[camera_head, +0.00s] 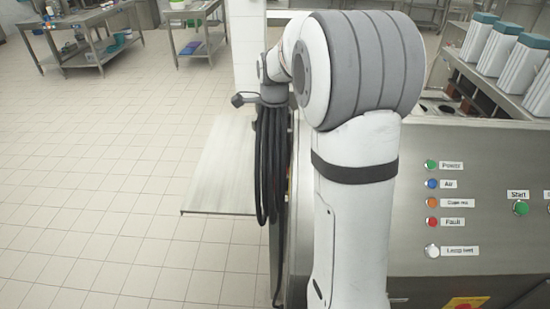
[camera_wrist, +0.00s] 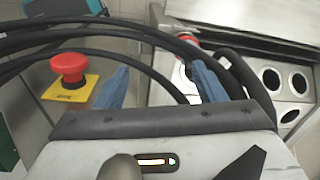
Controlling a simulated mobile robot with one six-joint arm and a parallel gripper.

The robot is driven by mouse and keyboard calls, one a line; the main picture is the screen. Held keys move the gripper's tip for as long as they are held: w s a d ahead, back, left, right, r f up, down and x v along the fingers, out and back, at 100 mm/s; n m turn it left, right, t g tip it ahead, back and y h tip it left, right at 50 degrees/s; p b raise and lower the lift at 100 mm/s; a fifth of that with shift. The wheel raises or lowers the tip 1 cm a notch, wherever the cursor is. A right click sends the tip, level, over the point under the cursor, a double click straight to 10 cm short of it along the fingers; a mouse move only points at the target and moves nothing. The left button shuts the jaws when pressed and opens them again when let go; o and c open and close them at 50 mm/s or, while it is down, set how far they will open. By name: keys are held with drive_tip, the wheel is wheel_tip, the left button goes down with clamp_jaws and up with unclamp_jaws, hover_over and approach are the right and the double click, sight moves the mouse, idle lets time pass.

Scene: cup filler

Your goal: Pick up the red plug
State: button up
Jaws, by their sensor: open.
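In the wrist view my gripper (camera_wrist: 160,69) is open, with its two blue fingers apart and no object held between them. A small red part (camera_wrist: 187,39) shows just beyond the right fingertip, partly covered by black cables. It may be the red plug, but its shape is not clear. Black cables (camera_wrist: 95,30) loop across in front of the fingers, and one runs down through the gap between them. In the head view my arm hides the gripper, and I cannot make out the red plug there.
A red mushroom button (camera_wrist: 69,67) on a yellow plate (camera_wrist: 72,90) stands left of the fingers. A metal panel with round holes (camera_wrist: 271,78) is at right. The head view shows hanging black cables (camera_head: 270,165), a side shelf (camera_head: 225,165) and a control panel (camera_head: 470,190).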

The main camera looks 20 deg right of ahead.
sight(280, 160)
drive_tip(key=w+d+f+m, duration=0.2)
drive_tip(key=w+d+f+m+g, duration=0.1)
drive_tip(key=w+d+f+m, duration=0.1)
drive_tip(key=w+f+m, duration=0.1)
drive_tip(key=shift+w+d, duration=0.1)
drive_tip(key=shift+w, duration=0.15)
drive_tip(key=shift+w+d+f+m, duration=0.1)
drive_tip(key=shift+f+m, duration=0.15)
drive_tip(key=shift+m, duration=0.05)
wheel_tip(280, 160, down, 8)
drive_tip(key=p, duration=0.3)
drive_tip(key=shift+r, duration=0.2)
drive_tip(key=shift+c, duration=0.5)
drive_tip(key=c, duration=1.1)
